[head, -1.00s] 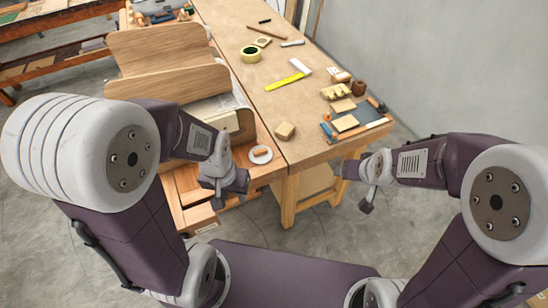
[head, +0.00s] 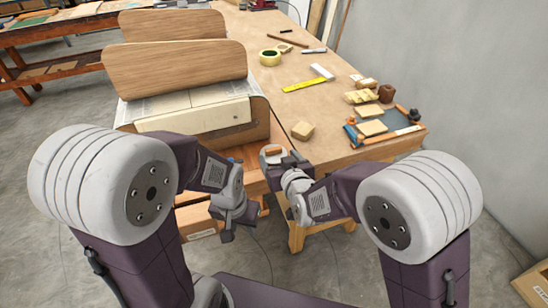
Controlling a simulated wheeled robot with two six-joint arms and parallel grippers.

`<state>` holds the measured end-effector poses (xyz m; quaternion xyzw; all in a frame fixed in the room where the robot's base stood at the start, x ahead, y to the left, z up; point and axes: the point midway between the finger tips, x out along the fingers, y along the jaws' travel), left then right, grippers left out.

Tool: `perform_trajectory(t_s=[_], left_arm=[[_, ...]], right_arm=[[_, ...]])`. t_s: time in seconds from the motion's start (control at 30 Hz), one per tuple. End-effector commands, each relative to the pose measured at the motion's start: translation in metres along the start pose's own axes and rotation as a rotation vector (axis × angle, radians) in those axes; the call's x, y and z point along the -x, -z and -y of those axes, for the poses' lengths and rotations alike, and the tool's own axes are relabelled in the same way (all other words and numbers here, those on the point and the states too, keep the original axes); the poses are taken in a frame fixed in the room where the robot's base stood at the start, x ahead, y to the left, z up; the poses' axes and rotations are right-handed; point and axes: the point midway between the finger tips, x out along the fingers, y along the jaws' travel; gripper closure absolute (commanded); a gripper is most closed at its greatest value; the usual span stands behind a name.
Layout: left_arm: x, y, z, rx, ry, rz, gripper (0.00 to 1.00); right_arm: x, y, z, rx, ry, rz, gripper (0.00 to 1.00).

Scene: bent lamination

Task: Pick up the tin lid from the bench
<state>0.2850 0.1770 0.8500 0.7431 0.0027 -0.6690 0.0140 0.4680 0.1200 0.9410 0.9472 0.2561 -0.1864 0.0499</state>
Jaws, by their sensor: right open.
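The tin lid (head: 266,156) looks like a small pale round disc with a brown piece on it. It lies on the wooden bench (head: 252,177) near the front, between the curved wooden form and the brown tabletop. My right gripper (head: 285,160) is open right at the lid and hides its right and lower part. I cannot tell whether its fingers touch the lid. My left gripper (head: 232,222) hangs lower and to the left, in front of the bench edge and apart from the lid; its jaw opening is not clear.
The wooden form with bent boards (head: 180,68) stands left behind the lid. On the brown tabletop (head: 315,108) lie a wood block (head: 302,130), a roll of tape (head: 270,57), a yellow-bladed square (head: 306,84) and a dark tray (head: 396,121).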

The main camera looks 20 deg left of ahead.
Motion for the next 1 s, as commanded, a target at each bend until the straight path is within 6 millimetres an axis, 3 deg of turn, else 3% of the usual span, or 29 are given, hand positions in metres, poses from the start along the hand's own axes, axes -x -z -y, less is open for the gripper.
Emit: perform_trajectory(t_s=[0.1, 0.3, 0.6, 0.83, 1.0], left_arm=[[0.001, 0.000, 0.000, 0.000, 0.000, 0.000, 0.64], [0.001, 0.000, 0.000, 0.000, 0.000, 0.000, 0.64], [0.002, 0.000, 0.000, 0.000, 0.000, 0.000, 0.64], [0.002, 0.000, 0.000, 0.000, 0.000, 0.000, 0.64], [0.002, 0.000, 0.000, 0.000, 0.000, 0.000, 0.64]], right_arm=[[-0.018, 0.000, -0.001, 0.000, 0.000, 0.001, 0.25], [-0.027, 0.000, -0.002, -0.001, -0.001, 0.002, 0.25], [-0.073, 0.000, -0.005, -0.001, -0.002, 0.002, 0.25], [-0.075, 0.001, -0.005, -0.001, -0.001, 0.002, 0.25], [-0.075, 0.001, -0.005, -0.001, -0.001, 0.003, 0.72]])
